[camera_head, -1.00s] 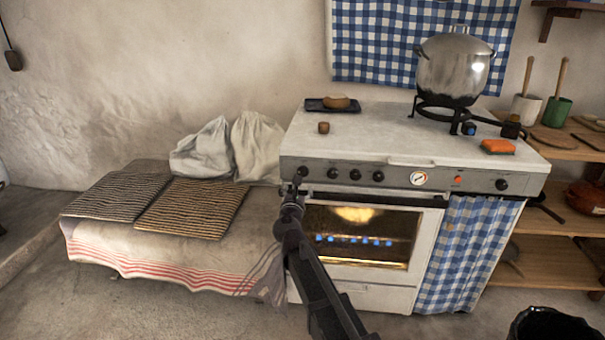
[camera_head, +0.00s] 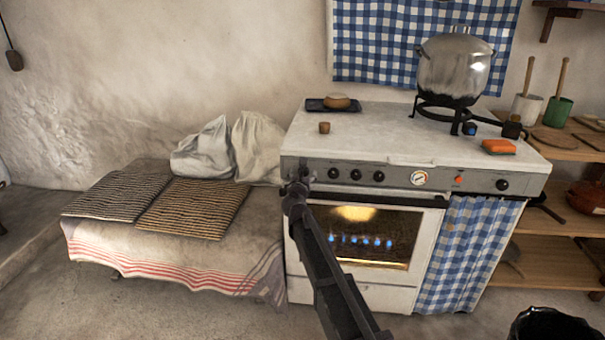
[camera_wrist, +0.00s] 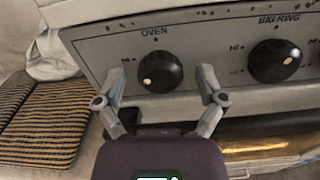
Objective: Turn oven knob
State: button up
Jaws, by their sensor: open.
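The oven knob (camera_wrist: 160,72) is a round black knob under the word OVEN on the grey control panel (camera_wrist: 205,42). Its pale dot is at the lower left of its face. My gripper (camera_wrist: 159,79) is open, with one finger on each side of the knob in the wrist view. Gaps show between the fingers and the knob, and I see no contact. In the head view my gripper (camera_head: 299,186) is at the left end of the stove's (camera_head: 370,135) panel and largely hides the oven knob.
The big ring knob (camera_wrist: 274,62) is just right of my right finger. The oven window (camera_head: 360,236) below shows blue flames and a glow. A bench with striped mats (camera_head: 190,208) stands left of the stove. A pot (camera_head: 455,70) stands on top.

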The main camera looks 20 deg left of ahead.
jog(key=shift+c, duration=0.2)
jog(key=c, duration=1.1)
jog(key=shift+a, duration=0.2)
jog(key=shift+d, duration=0.1)
jog(key=shift+n, duration=0.3)
jog(key=n, duration=0.9)
jog(key=shift+n, duration=2.1)
